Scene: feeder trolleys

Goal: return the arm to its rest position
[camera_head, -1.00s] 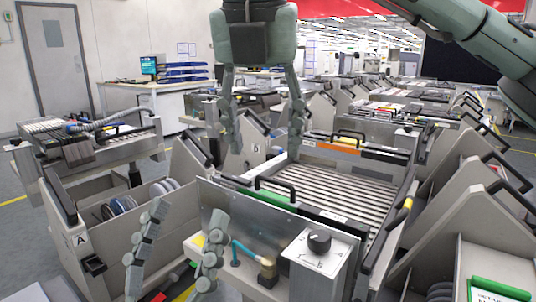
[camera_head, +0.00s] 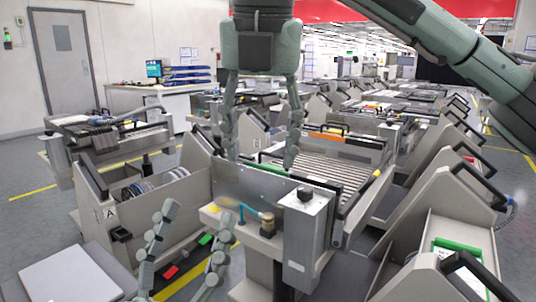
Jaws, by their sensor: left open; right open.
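My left gripper (camera_head: 196,218) rises from the bottom edge, left of centre. Its two grey fingers point up and stand apart, with nothing between them. My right gripper (camera_head: 260,160) hangs down at the upper middle. Its two fingers are spread and empty, in front of the feeder trolley (camera_head: 250,203) in the picture. My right arm (camera_head: 440,45) comes in from the top right. The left gripper's palm and arm lie below the picture. Whether the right fingertips touch the trolley cannot be told.
A trolley marked A (camera_head: 108,213) with reels stands at left. A grey control box (camera_head: 306,222) is on the middle trolley. More trolleys (camera_head: 440,215) line the right. A light flat panel (camera_head: 68,276) is at lower left. Open floor (camera_head: 30,195) shows at far left.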

